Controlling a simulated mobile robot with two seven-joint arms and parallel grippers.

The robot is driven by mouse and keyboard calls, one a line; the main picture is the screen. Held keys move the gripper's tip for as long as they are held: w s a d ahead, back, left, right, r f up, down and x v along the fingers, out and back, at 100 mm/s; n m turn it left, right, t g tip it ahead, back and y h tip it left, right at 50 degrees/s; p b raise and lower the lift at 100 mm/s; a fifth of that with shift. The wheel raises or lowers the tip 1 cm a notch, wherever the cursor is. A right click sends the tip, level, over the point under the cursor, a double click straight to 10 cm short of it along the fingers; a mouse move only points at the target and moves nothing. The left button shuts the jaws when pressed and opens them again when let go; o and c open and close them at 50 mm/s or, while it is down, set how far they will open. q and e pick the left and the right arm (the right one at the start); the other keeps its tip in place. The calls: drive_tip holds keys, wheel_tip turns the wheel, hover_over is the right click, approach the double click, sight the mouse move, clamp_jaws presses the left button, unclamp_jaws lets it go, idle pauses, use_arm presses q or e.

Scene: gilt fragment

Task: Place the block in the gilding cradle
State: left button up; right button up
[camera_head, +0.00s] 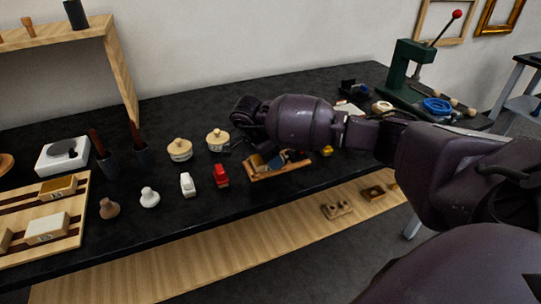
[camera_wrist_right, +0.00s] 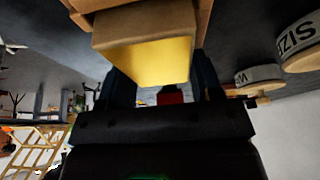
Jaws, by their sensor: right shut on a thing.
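My right gripper (camera_head: 275,160) is low over the wooden gilding cradle (camera_head: 287,172) near the table's front edge. In the right wrist view its two dark fingers (camera_wrist_right: 160,78) are shut on a tan block (camera_wrist_right: 140,23) with a shiny gold face. In the head view only a small yellowish part of the block (camera_head: 257,161) shows beside the gripper. Brown wood, apparently the cradle (camera_wrist_right: 83,6), lies close behind the block in the wrist view. Whether the block touches or rests in the cradle cannot be told. My left gripper is not in view.
A red stamp-like object (camera_head: 221,176), a white one (camera_head: 187,184) and two lidded pots (camera_head: 179,150) stand left of the cradle. A slatted wooden tray (camera_head: 75,207) with blocks is at far left. A green press (camera_head: 408,72) stands at back right. A wooden shelf (camera_head: 215,262) runs below the tabletop.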

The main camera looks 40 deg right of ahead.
sight(256, 161)
drive_tip(key=o, duration=0.9)
drive_tip(key=v, duration=1.2)
drive_tip(key=shift+p, duration=0.4)
